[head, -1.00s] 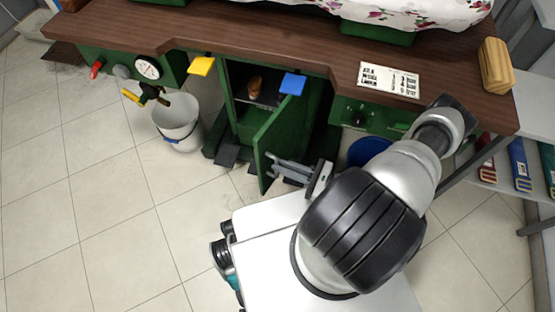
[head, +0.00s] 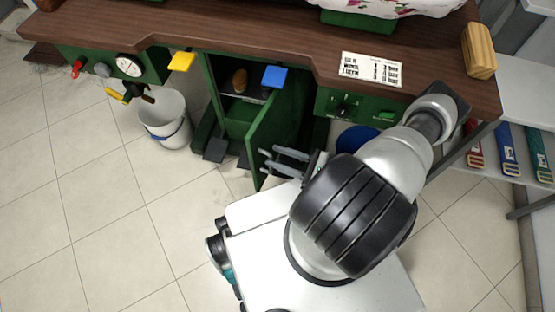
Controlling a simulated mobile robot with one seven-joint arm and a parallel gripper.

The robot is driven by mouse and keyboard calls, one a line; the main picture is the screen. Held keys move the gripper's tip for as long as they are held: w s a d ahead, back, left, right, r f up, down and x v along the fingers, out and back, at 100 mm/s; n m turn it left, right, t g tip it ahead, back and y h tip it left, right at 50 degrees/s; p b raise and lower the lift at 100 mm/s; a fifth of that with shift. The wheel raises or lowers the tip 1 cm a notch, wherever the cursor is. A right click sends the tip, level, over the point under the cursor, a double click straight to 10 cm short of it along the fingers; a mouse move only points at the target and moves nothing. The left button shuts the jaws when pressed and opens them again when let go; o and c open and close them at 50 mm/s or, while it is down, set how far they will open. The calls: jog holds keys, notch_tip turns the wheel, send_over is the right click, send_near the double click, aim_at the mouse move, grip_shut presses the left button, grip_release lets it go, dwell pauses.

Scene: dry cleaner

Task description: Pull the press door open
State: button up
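The green press door (head: 279,128) stands swung outward from the green press cabinet under the brown counter. Its free edge points toward me, and the dark inside of the cabinet shows to its left. My gripper (head: 273,158) is on the right side of the door, low and near its free edge. Its two grey fingers look apart, with nothing seen between them. I cannot tell whether a finger touches the door. My arm hides part of the gripper's base.
A brown object (head: 240,80) sits inside the cabinet. A white bucket (head: 165,122) stands left, and a blue round thing (head: 358,139) lies right.

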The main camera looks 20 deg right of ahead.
jog(key=shift+a, duration=0.1)
dwell(0.4)
jog(key=shift+s, duration=0.1)
jog(key=v, duration=1.7)
jog(key=shift+p, duration=0.3)
jog(key=shift+r, duration=0.1)
